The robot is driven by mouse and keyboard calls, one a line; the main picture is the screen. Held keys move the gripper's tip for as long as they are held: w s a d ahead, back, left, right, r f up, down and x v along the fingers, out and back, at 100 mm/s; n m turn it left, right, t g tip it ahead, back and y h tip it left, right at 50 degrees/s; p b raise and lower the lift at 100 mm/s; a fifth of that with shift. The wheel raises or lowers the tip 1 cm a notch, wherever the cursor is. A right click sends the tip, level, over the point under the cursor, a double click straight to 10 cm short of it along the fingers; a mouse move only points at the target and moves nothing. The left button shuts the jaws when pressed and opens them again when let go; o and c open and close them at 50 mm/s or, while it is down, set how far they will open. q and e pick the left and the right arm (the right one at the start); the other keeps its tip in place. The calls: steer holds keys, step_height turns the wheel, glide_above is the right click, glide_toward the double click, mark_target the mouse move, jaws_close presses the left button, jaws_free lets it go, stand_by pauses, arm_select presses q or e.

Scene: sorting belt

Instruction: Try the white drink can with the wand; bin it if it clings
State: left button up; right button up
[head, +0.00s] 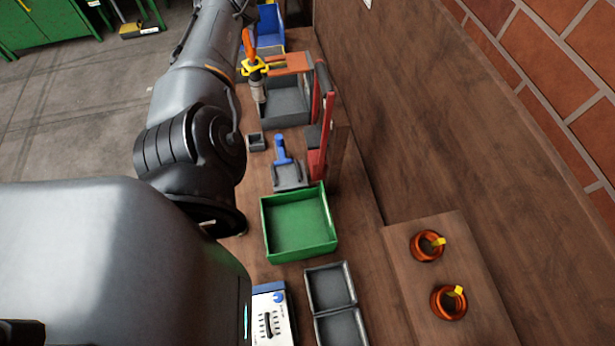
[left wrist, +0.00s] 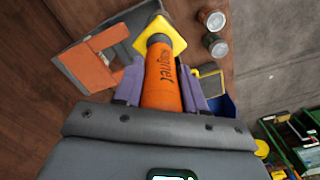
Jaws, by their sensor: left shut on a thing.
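My left gripper (left wrist: 160,70) is shut on the orange handle of the wand (left wrist: 163,80), marked "magnet". The wand has a yellow collar and a grey end. In the head view the wand (head: 258,90) hangs with its grey end down, over or near a grey tray (head: 285,122) with an orange top piece; the arm hides most of the gripper. In the left wrist view two cans with silvery tops stand near the wood's edge, a coppery one (left wrist: 213,20) and a dark one (left wrist: 216,46). I cannot make out a white can. My right gripper is not in view.
A blue bin (head: 270,42) stands at the back. Red uprights (head: 324,125), a blue-handled scoop (head: 282,152) and a green tray (head: 302,246) line the bench. Nearer are grey trays (head: 330,287) and two copper-coloured rings (head: 427,246) on a board. A wooden wall closes the right side.

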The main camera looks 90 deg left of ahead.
arm_select(q)
steer(key=shift+w+a+f+b, duration=0.1)
steer(key=shift+w+f+b, duration=0.05)
steer(key=shift+f+b, duration=0.75)
steer(key=shift+w+f+b, duration=0.1)
steer(key=shift+f+b, duration=0.5)
steer(key=shift+f, duration=0.6)
